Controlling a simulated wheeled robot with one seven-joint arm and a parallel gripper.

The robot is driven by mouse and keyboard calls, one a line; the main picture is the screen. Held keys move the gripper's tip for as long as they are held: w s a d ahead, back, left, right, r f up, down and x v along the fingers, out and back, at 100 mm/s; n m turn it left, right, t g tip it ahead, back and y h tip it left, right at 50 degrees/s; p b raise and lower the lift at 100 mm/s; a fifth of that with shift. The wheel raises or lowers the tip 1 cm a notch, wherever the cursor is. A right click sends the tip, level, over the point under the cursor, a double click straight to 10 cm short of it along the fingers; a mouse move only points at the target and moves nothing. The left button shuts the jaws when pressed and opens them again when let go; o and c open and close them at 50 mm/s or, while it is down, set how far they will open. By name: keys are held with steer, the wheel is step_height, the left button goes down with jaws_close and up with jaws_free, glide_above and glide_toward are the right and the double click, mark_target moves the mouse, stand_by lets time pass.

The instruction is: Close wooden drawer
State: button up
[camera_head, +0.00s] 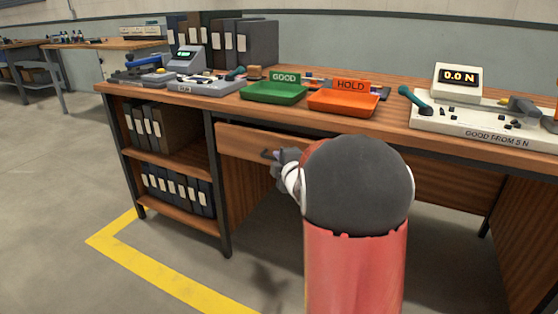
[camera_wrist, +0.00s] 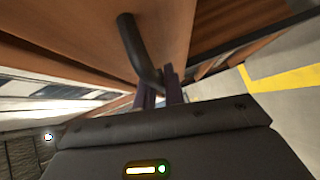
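The wooden drawer (camera_head: 240,143) is under the desk top, left of my arm in the head view. A dark gap shows above its front, and its right part is hidden behind my arm. Its dark bar handle (camera_head: 267,154) is just left of my gripper (camera_head: 279,156). In the wrist view the drawer's wooden face (camera_wrist: 85,28) fills the upper middle, with the dark handle (camera_wrist: 133,42) standing out from it. The two narrow fingers of my gripper (camera_wrist: 160,86) are close together at the handle's near end. Whether they are clamped on it cannot be told.
The desk top (camera_head: 215,104) holds a green GOOD tray (camera_head: 272,97), an orange HOLD tray (camera_head: 343,103) and a force gauge (camera_head: 458,82). Shelves with binders (camera_head: 178,189) stand left of the drawer. The floor in front is clear, with a yellow line (camera_head: 150,263).

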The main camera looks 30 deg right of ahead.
jaws_close()
steer(key=w+d, duration=0.2)
steer(key=d, duration=0.1)
steer(key=shift+w, duration=0.15)
steer(key=shift+w+d+r, duration=0.1)
steer(key=shift+w+d, duration=0.05)
steer(key=shift+d, duration=0.05)
steer(key=shift+o, duration=1.8)
jaws_free()
steer(key=s+r, duration=0.1)
steer(key=s, duration=0.6)
steer(key=shift+s+a, duration=0.3)
steer(key=shift+a, duration=0.15)
